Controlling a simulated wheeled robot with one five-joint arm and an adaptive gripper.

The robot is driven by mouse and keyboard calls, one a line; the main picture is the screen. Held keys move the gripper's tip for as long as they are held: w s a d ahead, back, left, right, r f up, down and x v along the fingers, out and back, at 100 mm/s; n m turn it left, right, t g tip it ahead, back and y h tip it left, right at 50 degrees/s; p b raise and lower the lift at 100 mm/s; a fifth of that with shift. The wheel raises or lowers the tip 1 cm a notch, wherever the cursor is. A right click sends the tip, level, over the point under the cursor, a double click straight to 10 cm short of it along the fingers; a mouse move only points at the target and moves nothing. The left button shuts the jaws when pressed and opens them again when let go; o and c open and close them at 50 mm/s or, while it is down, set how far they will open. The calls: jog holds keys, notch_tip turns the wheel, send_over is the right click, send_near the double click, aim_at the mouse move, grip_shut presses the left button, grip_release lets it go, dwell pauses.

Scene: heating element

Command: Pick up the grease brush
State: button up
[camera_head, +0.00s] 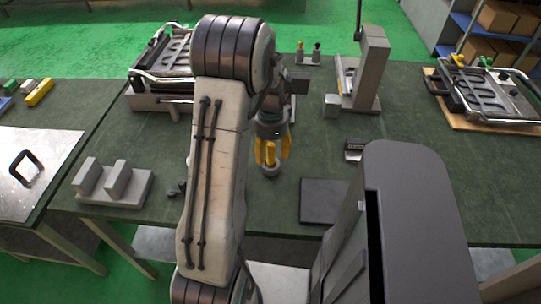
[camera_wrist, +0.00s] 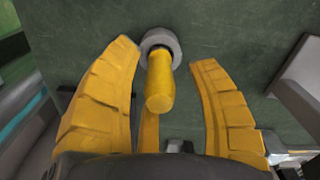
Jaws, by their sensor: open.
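The grease brush shows as a yellow handle (camera_wrist: 160,82) standing in a round grey holder (camera_wrist: 161,43) in the wrist view; its bristles are hidden. In the head view the yellow handle (camera_head: 270,153) stands above the grey holder (camera_head: 271,172) on the dark green table. My gripper (camera_wrist: 166,54) is open, with one yellow finger on each side of the handle and a visible gap on both sides. In the head view my gripper (camera_head: 273,151) points down over the holder.
A dark square pad (camera_head: 325,201) lies right of the holder. A grey block fixture (camera_head: 112,187) stands at left. A metal tray-like unit (camera_head: 493,92) sits at far right.

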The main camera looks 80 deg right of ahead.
jog(key=shift+f, duration=0.8)
grip_shut()
